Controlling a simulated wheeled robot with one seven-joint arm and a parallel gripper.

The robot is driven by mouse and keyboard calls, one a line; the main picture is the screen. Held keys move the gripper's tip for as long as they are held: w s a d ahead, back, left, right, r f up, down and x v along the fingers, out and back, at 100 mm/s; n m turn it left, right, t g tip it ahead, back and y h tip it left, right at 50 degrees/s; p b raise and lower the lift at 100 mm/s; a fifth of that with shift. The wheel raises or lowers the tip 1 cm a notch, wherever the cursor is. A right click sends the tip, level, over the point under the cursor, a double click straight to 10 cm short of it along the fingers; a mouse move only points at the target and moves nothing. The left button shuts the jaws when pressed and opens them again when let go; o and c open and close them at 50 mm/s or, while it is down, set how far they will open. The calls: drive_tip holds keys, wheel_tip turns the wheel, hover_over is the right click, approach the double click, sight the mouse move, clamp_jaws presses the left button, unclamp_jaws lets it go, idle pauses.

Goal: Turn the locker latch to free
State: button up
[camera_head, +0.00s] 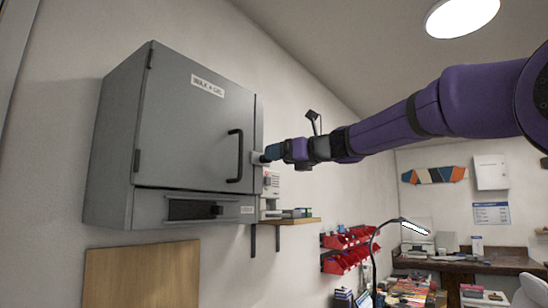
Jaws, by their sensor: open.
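The grey wall locker (195,130) hangs at the left, labelled "WAX + OIL". Its door looks shut. A dark vertical bar handle (238,155) is on the right side of the door. The latch (257,158) is a small pale piece at the door's right edge, partly hidden by my gripper. My gripper (268,154) reaches in from the right and is open, with its tips at or very near the latch. I cannot tell whether they touch it, nor which way the latch is turned.
A wooden shelf (290,221) with small boxes and a device is below my gripper. Red bins (347,240) hang farther along the wall. A desk lamp (402,222) and a cluttered workbench (475,262) stand at the right. A wooden board (140,275) is below the locker.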

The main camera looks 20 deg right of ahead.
drive_tip(key=shift+x, duration=1.3)
drive_tip(key=shift+c, duration=0.2)
drive_tip(key=c, duration=0.9)
